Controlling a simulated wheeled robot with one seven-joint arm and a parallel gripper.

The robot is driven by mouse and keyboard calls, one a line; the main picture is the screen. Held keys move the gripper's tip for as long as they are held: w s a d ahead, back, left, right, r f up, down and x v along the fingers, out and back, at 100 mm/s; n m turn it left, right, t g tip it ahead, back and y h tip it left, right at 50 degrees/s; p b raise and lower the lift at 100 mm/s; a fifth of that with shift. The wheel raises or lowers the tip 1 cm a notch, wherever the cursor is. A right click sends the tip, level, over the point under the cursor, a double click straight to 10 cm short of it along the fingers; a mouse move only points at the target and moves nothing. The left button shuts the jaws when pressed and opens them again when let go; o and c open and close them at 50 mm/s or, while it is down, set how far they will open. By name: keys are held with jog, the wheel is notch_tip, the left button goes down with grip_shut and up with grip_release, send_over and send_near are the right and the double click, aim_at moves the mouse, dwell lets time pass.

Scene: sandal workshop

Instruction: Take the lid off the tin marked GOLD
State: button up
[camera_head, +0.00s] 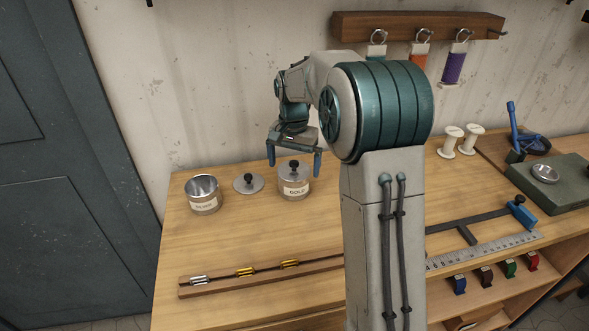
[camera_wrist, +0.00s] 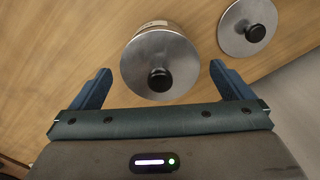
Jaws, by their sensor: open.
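The tin marked GOLD (camera_head: 295,188) stands upright on the workbench with its metal lid (camera_head: 293,172) on top. The lid has a round black knob (camera_head: 294,164). In the wrist view the lid (camera_wrist: 150,72) and its knob (camera_wrist: 160,79) lie ahead, roughly between my fingers. My gripper (camera_head: 295,160) is open and empty, pointing down over the tin, with a finger on each side; it shows in the wrist view too (camera_wrist: 167,85). I cannot tell the exact height of the fingertips against the knob.
An open tin marked SILVER (camera_head: 205,203) stands at the left. A loose lid with a black knob (camera_head: 249,183) lies on the bench between the two tins. A wooden rack with silver and gold pieces (camera_head: 230,280) lies in front. The bench (camera_head: 230,235) between is clear.

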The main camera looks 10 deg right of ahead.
jog(key=c, duration=0.9)
jog(key=shift+r, duration=0.15)
